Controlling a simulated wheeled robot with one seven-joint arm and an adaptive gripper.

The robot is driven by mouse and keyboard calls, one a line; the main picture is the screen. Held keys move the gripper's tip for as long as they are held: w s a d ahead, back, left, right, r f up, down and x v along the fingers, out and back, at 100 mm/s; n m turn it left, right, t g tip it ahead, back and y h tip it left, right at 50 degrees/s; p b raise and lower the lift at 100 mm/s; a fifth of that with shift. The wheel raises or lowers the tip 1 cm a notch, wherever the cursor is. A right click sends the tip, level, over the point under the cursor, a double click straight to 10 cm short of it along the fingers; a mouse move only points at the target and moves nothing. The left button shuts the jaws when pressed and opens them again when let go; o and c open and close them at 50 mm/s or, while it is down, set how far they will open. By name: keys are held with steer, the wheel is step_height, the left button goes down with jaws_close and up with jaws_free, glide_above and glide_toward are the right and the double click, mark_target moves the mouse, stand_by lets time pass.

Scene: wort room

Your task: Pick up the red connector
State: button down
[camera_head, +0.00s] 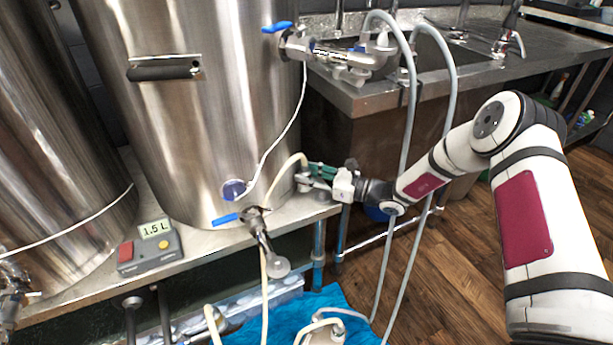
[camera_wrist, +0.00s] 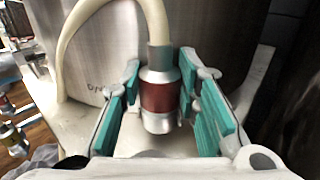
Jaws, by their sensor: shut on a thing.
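The red connector (camera_wrist: 160,95) is a metal cylinder with a dark red band, on the end of a cream hose (camera_wrist: 152,22). It stands upright between the teal finger pads of my gripper (camera_wrist: 160,106) in the wrist view. My gripper is shut on it. In the head view my gripper (camera_head: 316,174) is at the shelf's right end, beside the large steel kettle. The connector is small and mostly hidden there.
The steel kettle (camera_head: 195,110) stands close by, with a blue-handled valve (camera_head: 258,232) at its front. Grey hoses (camera_head: 406,110) hang from the upper valve near my arm. A control box (camera_head: 150,248) reading 1.5 L sits on the shelf. A sink counter (camera_head: 375,93) stands behind.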

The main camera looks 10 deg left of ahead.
steer(key=r, duration=0.2)
steer(key=r+p, duration=0.1)
steer(key=d+r+p, duration=0.1)
steer(key=r, duration=0.1)
steer(key=shift+r, duration=0.35)
steer(key=w+d+p+v, duration=0.1)
steer(key=w+p+v, duration=0.2)
steer(key=v, duration=1.5)
steer(key=shift+w, duration=0.1)
steer(key=shift+r, duration=0.1)
steer(key=shift+r+p, duration=1.4)
steer(key=shift+r, duration=0.75)
steer(key=shift+d, duration=0.1)
